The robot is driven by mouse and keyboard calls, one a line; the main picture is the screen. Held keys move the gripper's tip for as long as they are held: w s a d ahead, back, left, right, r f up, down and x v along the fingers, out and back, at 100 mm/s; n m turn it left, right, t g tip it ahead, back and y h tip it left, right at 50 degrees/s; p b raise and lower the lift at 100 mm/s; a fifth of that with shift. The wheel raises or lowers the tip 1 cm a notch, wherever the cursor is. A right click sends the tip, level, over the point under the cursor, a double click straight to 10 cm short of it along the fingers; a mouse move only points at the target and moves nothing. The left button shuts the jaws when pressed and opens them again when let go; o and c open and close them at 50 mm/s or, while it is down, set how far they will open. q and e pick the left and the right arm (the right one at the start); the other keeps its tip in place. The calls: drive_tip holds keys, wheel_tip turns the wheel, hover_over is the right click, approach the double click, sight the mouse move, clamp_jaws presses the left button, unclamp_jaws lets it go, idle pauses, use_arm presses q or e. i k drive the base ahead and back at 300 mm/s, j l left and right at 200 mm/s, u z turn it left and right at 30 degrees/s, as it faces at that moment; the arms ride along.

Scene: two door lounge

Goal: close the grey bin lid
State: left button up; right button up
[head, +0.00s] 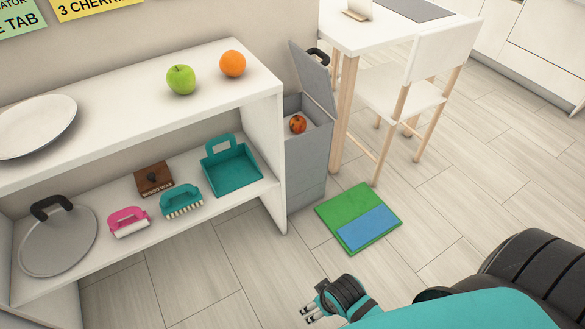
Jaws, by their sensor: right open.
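The grey bin (306,165) stands on the floor against the right end of the white shelf unit. Its grey lid (313,76) is raised and leans up at the back, with a dark handle (318,56) near its top. A red-orange fruit (298,124) shows inside the open bin. My right gripper (310,310) is low in the view, in front of the bin and well apart from it. Its fingers are open and empty. My left gripper does not show.
A white table (390,28) and white chair (407,85) stand right of the bin. A green and blue mat (358,218) lies on the floor before it. The shelf holds a green apple (181,80), an orange (232,64) and a teal dustpan (231,167). Floor around my gripper is clear.

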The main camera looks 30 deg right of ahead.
sight(313, 75)
drive_tip(key=i+l, duration=0.1)
drive_tip(key=l, duration=0.9)
drive_tip(key=i+l+u, duration=0.1)
drive_tip(key=l, duration=0.85)
drive_tip(key=i+l, duration=0.1)
drive_tip(key=l, duration=0.9)
drive_tip(key=u, duration=0.05)
